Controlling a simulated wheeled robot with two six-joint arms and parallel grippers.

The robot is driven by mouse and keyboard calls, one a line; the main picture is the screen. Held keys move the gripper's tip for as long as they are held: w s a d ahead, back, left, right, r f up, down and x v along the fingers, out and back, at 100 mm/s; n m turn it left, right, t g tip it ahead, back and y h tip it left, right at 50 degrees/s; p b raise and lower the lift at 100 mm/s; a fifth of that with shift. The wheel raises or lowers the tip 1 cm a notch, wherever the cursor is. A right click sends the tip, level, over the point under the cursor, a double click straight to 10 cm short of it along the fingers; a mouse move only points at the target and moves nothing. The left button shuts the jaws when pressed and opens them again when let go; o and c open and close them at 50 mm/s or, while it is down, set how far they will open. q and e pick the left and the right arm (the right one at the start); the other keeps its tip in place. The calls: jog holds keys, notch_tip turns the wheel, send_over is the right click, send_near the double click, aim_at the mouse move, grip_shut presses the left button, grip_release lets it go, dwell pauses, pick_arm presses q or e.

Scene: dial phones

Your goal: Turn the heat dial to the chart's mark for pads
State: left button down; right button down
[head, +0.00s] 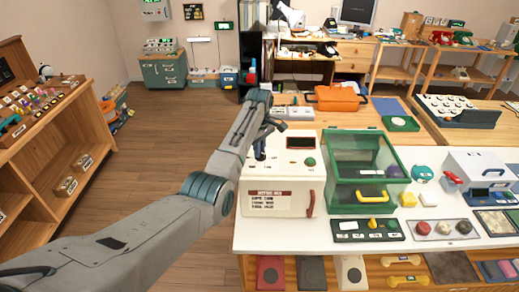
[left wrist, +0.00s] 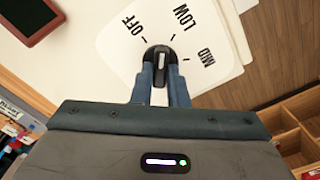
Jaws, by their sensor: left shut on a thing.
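The heat dial (left wrist: 160,58) is a black knob with a white line, on a white plate marked OFF, LOW and a third word that looks like MID. Its white line points up in the left wrist view, roughly between the OFF and LOW ticks. My left gripper (left wrist: 160,88) is shut on the dial, one finger on each side. In the head view my left gripper (head: 260,152) is over the top of a white box (head: 284,170) and hides the dial. The chart (head: 270,200), with a red heading, is on the box's front; its lines are too small to read. My right gripper is out of view.
A green button (head: 310,161) and a dark display (head: 300,142) share the box's top, with a red handle (head: 311,203) at its side. A green glass-sided case (head: 363,165) stands close on the right. Open wooden floor (head: 165,130) lies left of the table.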

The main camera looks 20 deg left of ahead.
pick_arm(q)
jog(key=m, duration=0.3)
jog(key=shift+w+r+m, duration=0.15)
jog(key=shift+r+m, duration=0.05)
jog(key=shift+m, duration=0.2)
jog(key=m, duration=0.3)
jog(key=shift+m, duration=0.3)
jog(key=m, duration=0.3)
jog(key=shift+w+d+m, duration=0.1)
jog(key=shift+m, duration=0.2)
jog(key=m, duration=0.3)
jog(key=shift+d+m, duration=0.1)
jog(key=shift+m, duration=0.2)
jog(key=m, duration=0.3)
jog(key=shift+m, duration=0.3)
jog(key=m, duration=0.3)
jog(key=shift+d+r+m, duration=0.1)
jog(key=shift+m, duration=0.3)
jog(key=m, duration=0.5)
jog(key=shift+d+m, duration=0.1)
jog(key=shift+m, duration=0.6)
